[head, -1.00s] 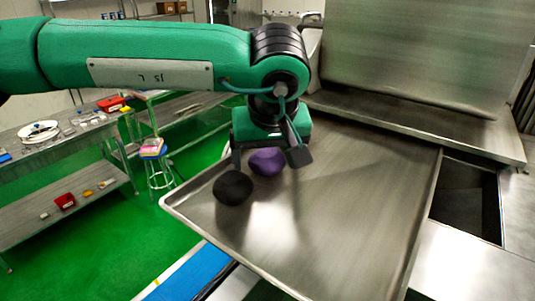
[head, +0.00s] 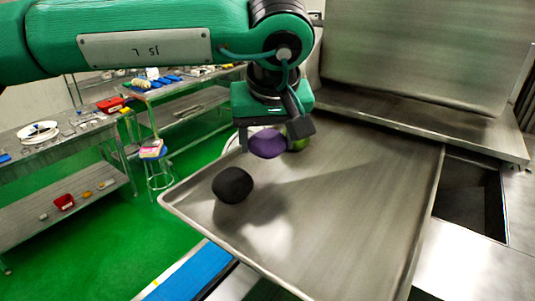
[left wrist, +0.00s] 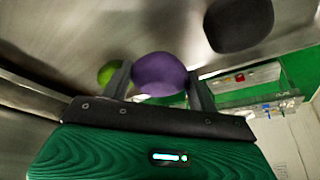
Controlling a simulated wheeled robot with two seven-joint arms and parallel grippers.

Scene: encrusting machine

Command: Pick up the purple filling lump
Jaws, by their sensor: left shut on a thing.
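The purple filling lump (head: 267,143) is between the fingers of my left gripper (head: 270,141), which is shut on it and holds it above the metal tray (head: 340,215). The lump also shows between the two fingers in the left wrist view (left wrist: 160,74). A black lump (head: 233,185) lies on the tray, nearer the front left, apart from the gripper. It also shows in the left wrist view (left wrist: 238,24). A green lump (head: 300,143) is partly hidden behind the gripper's right finger. My right gripper is not in view.
The tray's middle and right are clear. A steel panel (head: 420,60) stands behind the tray. At the left are metal work tables with a white plate (head: 38,132) and red bins, and a stool (head: 155,165) on the green floor.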

